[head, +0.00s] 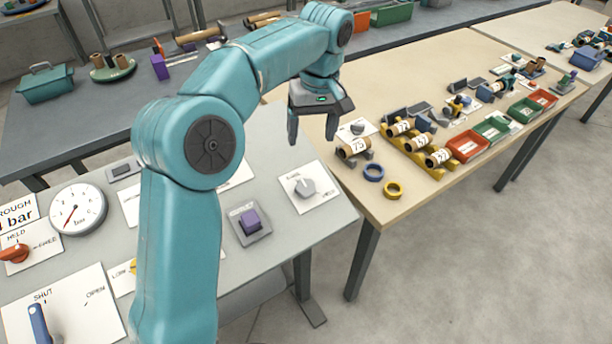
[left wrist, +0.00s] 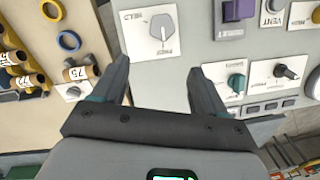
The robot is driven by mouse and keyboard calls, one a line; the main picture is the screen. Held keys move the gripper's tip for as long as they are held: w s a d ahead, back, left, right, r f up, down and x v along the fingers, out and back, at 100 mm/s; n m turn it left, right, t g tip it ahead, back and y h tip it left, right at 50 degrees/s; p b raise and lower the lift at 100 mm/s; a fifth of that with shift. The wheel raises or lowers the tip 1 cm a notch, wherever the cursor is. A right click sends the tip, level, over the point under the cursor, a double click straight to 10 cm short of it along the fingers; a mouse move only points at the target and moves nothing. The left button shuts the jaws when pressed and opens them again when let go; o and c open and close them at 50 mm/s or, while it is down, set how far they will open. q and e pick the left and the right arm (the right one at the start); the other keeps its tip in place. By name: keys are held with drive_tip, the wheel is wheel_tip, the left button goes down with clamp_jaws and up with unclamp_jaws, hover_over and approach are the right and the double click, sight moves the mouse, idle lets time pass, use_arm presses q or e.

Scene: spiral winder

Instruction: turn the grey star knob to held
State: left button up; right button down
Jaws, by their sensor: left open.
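The grey star knob (head: 304,187) sits on a white plate near the right end of the grey panel table, with small lettering on both sides. In the left wrist view the knob (left wrist: 161,27) lies beyond the fingertips. HELD is to its left and the other label, seemingly FREE, is below it. Its narrow end seems to point down toward that second label. My left gripper (head: 313,136) is open and empty, fingers down, above and behind the knob, not touching it. In the wrist view its fingers (left wrist: 158,76) are spread wide. My right gripper is not in view.
A purple square button (head: 250,221) stands left of the knob. A gauge (head: 77,209), an orange knob (head: 15,253) and a blue lever (head: 39,325) are further left. A wooden table (head: 420,80) with rolls, rings and trays stands to the right.

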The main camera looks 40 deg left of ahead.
use_arm(q)
approach(305, 184)
drive_tip(key=shift+s+f+b, duration=0.3)
drive_tip(key=shift+f, duration=0.05)
drive_tip(key=f, duration=0.7)
drive_tip(key=shift+a, duration=0.3)
drive_tip(key=shift+s+f, duration=0.2)
drive_tip(key=shift+f, duration=0.4)
drive_tip(key=shift+w+a+f, duration=0.1)
drive_tip(key=shift+w+f, duration=0.1)
drive_tip(key=shift+f, duration=0.1)
drive_tip(key=shift+s+r, duration=0.15)
drive_tip(key=c, duration=1.1)
